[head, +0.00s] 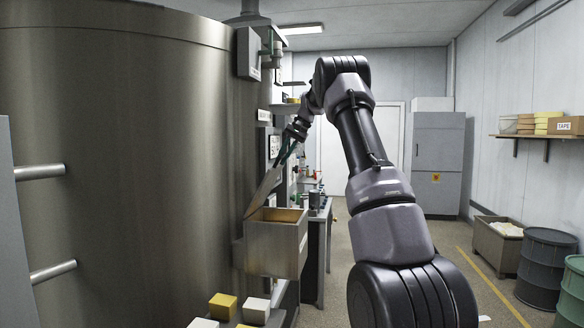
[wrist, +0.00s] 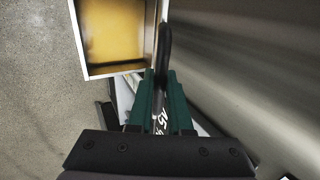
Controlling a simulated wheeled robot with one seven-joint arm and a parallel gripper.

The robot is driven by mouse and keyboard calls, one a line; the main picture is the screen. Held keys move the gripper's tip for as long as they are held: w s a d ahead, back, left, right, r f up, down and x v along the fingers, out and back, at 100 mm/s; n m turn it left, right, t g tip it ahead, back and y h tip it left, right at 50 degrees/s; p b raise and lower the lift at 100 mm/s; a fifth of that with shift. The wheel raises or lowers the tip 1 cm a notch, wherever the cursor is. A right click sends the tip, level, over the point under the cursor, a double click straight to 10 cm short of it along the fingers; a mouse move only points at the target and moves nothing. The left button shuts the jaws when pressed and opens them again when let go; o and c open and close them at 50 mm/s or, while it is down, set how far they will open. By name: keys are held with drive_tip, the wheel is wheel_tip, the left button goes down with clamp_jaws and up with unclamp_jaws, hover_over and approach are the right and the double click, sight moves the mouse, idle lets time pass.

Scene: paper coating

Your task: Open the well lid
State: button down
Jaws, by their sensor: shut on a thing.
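The well is a metal box (head: 276,246) on the side of the large steel tank, with yellow material visible inside. Its lid (head: 264,191) is a thin metal plate, raised and steeply tilted above the box, leaning toward the tank. My gripper (head: 286,156) is at the upper end of the lid. In the wrist view the open box (wrist: 80,45) shows its yellow inside at the top left. There the green fingers of my gripper (wrist: 162,78) are closed around a dark bar (wrist: 165,42), seemingly the lid's handle. The fingers hide most of the grip.
The steel tank (head: 130,150) curves close along the left. Yellow and white blocks (head: 223,306) sit below the box. A bench (head: 318,230) with small items stands behind it. Drums (head: 547,265) and a bin (head: 497,245) stand at the right.

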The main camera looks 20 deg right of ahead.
drive_tip(key=shift+w+a+r, duration=0.25)
drive_tip(key=shift+w+a, duration=0.1)
drive_tip(key=shift+a, duration=0.2)
drive_tip(key=shift+w+a+r, duration=0.3)
drive_tip(key=shift+w+a, duration=0.1)
drive_tip(key=shift+a, duration=0.2)
drive_tip(key=shift+w+a+r, duration=0.25)
drive_tip(key=shift+w+a, duration=0.1)
drive_tip(key=shift+a, duration=0.2)
drive_tip(key=c, duration=0.8)
unclamp_jaws()
drive_tip(key=shift+f, duration=0.1)
drive_tip(key=shift+c, duration=0.2)
drive_tip(key=v, duration=1.1)
